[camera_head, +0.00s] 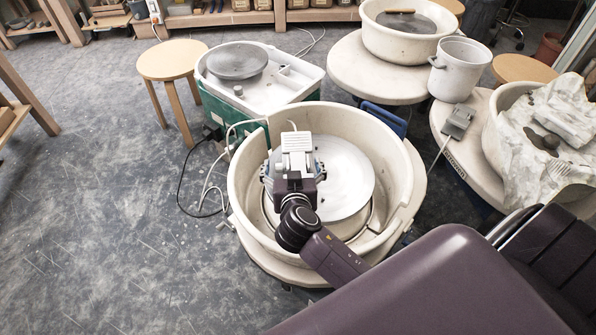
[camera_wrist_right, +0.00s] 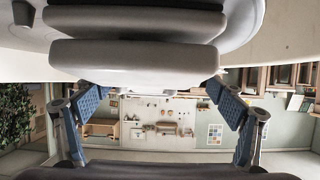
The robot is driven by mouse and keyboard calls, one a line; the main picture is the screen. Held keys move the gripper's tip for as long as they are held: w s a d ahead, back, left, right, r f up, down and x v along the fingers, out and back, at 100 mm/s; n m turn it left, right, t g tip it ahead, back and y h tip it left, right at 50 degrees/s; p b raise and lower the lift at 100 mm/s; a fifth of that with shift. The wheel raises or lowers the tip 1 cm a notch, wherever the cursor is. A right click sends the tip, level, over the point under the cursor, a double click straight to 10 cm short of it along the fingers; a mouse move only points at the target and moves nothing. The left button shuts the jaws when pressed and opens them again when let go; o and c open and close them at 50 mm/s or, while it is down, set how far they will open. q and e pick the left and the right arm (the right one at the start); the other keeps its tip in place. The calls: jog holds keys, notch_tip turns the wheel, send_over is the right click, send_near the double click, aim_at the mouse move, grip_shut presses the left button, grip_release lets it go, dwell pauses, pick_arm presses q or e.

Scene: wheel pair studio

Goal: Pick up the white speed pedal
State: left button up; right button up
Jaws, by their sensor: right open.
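The white speed pedal (camera_head: 297,142), with a ribbed top, lies over the pale round wheel head (camera_head: 349,178) inside a large cream splash basin (camera_head: 414,172). In the right wrist view the pedal (camera_wrist_right: 133,62) is a pale, thick slab at the top, seen end-on. My right gripper (camera_head: 293,168) is at the pedal's near end, its blue-padded fingers spread to either side. In the wrist view the open gripper (camera_wrist_right: 158,98) has a finger on each side of the pedal, with gaps visible. The gripper hides the pedal's near end. My left gripper is out of view.
The basin's wall surrounds my right gripper. A green-sided wheel (camera_head: 240,78) and a wooden stool (camera_head: 172,62) stand behind left. A grey pedal (camera_head: 457,122), a pot (camera_head: 459,70) and a cloth-draped basin (camera_head: 510,140) stand right. Cables trail left of the basin. Floor at left is clear.

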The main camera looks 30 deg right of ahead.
jog(key=shift+w, duration=0.15)
jog(key=c, duration=1.5)
jog(key=shift+c, duration=0.7)
jog(key=shift+r, duration=0.1)
